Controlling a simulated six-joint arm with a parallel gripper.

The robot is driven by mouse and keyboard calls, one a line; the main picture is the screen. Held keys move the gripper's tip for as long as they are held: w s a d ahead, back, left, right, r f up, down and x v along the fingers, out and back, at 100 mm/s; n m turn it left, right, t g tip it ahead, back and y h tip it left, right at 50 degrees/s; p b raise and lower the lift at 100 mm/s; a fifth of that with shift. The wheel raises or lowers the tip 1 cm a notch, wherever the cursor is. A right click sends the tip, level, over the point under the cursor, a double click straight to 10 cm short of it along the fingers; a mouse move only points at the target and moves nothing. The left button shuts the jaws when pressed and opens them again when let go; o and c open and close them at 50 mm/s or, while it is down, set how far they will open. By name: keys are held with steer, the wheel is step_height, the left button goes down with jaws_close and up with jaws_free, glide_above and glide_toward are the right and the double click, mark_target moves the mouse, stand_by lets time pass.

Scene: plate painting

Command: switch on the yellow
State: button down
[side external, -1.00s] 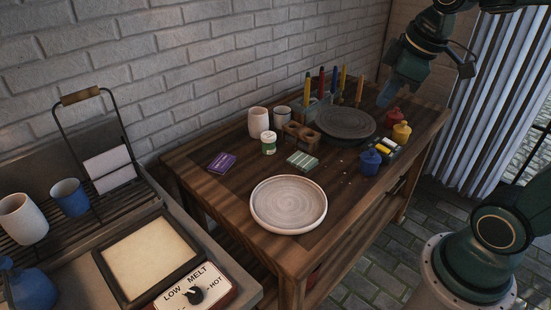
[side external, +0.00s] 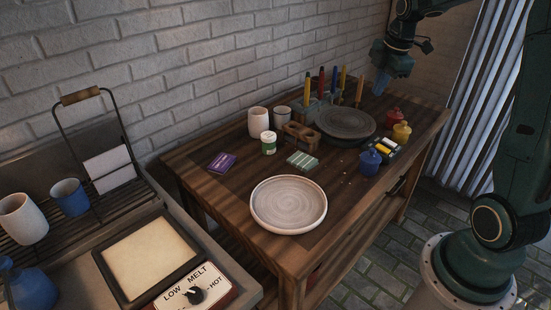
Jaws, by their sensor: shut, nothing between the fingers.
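A small dark block with a row of coloured parts (side external: 384,147), a yellow one among them, lies near the right edge of the wooden table; whether the yellow part is on is too small to tell. A yellow pot (side external: 402,132) stands just behind it. My gripper (side external: 379,90) is shut and empty, pointing down above the far end of the table, behind the dark round wheel and beside the upright tools. It is apart from the block, the yellow pot and the tools' handles, as far as I can tell.
A blue pot (side external: 369,162) and a red pot (side external: 394,117) flank the block. The dark wheel (side external: 346,121) and upright coloured tools (side external: 322,80) stand behind. A pale plate (side external: 289,205) is in front. A MELT dial panel (side external: 193,291) is at lower left.

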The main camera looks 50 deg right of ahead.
mark_target(379, 145)
steer(key=s+d+f+n, duration=0.1)
steer(key=d+f+n, duration=0.4)
steer(key=d+f, duration=0.5)
steer(key=d, duration=0.4)
steer(key=shift+s+g+y, duration=0.15)
steer(key=shift+g+y, duration=0.15)
steer(key=shift+g, duration=0.1)
steer(key=shift+f, duration=0.15)
steer(key=f, duration=0.4)
steer(key=w+f, duration=0.1)
steer(key=f, duration=0.4)
steer(key=w+f, duration=0.1)
steer(key=f, duration=0.3)
steer(key=shift+f, duration=0.35)
